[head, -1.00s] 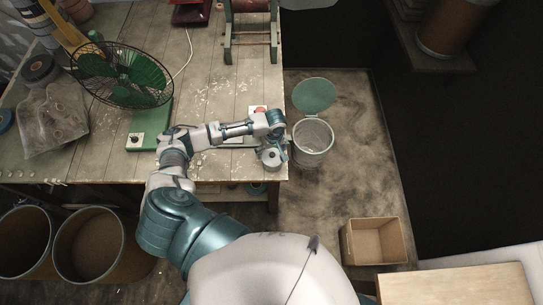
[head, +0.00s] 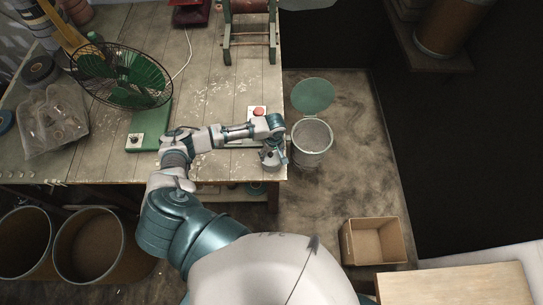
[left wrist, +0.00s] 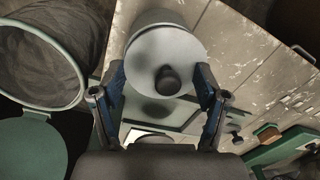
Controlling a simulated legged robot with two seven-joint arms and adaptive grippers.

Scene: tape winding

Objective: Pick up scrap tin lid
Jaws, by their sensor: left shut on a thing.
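The scrap tin lid (left wrist: 145,62) is a pale grey disc with a dark round knob, facing the left wrist camera. The fingers of my left gripper (left wrist: 160,84) stand at both sides of it and are shut on it. A grey tin body (left wrist: 160,19) shows behind the lid; I cannot tell whether the two touch. In the head view my left gripper (head: 270,158) is at the bench's front right corner, left of the open bin. The lid is small and partly hidden there. My right gripper is not in view.
An open bin (head: 313,154) with a raised green lid (head: 313,95) stands right of the bench (head: 216,80). A red button (head: 259,111) is behind my left wrist. A fan (head: 122,75) stands left. A cardboard box (head: 376,243) is on the floor.

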